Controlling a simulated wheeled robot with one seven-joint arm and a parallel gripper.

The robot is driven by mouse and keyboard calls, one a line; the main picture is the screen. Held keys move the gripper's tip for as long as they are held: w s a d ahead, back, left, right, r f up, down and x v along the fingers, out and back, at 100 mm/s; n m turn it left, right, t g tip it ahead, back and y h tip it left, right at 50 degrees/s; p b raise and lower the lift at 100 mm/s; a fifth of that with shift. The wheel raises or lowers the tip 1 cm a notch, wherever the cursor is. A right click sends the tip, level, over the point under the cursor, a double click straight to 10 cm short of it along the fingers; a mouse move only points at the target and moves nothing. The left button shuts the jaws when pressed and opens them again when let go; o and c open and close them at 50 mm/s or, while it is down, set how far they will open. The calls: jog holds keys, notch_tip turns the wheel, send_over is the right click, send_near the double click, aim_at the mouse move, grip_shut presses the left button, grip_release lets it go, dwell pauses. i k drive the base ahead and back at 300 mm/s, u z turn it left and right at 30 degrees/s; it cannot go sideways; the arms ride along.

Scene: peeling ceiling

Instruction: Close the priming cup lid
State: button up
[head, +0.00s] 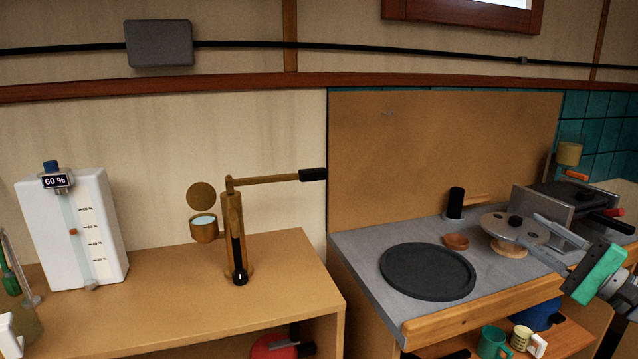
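The priming cup (204,234) is a small brass cup on the left side of a brass hand pump (233,225) on the wooden counter. Pale blue liquid shows inside it. Its round brass lid (201,195) stands up, open, above the back of the cup. My gripper (529,232) is at the far right, over the grey worktop, far from the cup. Its two fingers point left and are spread apart, with nothing seen held between them. A round plate with a knob lies behind or below the fingers.
The pump's lever (275,179) with a black grip sticks out right, above the cup. A white tank (72,230) marked 60 % stands left. A black round plate (428,271) lies on the grey worktop (364,243). The counter (170,310) before the pump is clear.

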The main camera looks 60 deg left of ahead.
aim_at(201, 197)
jog(key=u, duration=0.35)
jog(key=i, duration=0.8)
jog(key=u, duration=1.25)
jog(key=i, duration=0.7)
jog(key=u, duration=0.75)
